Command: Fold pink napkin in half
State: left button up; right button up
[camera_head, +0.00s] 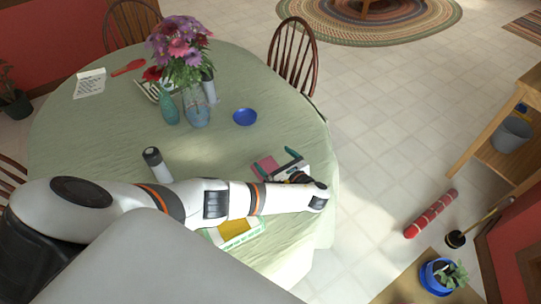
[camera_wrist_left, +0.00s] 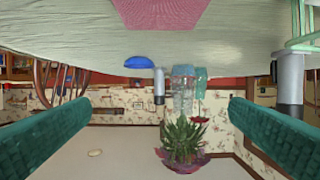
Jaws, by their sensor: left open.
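The pink napkin (camera_head: 266,166) lies on the green-clothed table (camera_head: 110,130) near its right side, partly hidden by my left gripper. In the left wrist view, which looks upside down, the napkin (camera_wrist_left: 160,12) shows flat at the top edge, cut off by the frame. My left gripper (camera_head: 279,163) reaches over the napkin from the left with its teal fingers spread. The fingers (camera_wrist_left: 160,118) are wide apart in the wrist view, with nothing between them. I cannot tell whether they touch the cloth. My right gripper is not in view.
A blue bowl (camera_head: 245,117) stands beyond the napkin. A flower vase (camera_head: 196,108) and a teal vase (camera_head: 168,108) stand farther back. A dark-topped cylinder (camera_head: 157,165) is left of the gripper. A yellow-and-green item (camera_head: 236,230) lies near my arm. A chair (camera_head: 293,55) stands behind the table.

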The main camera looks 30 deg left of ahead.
pick_arm(q)
jog(key=v, duration=0.9)
jog(key=shift+b, duration=0.3)
jog(key=shift+f, duration=0.1)
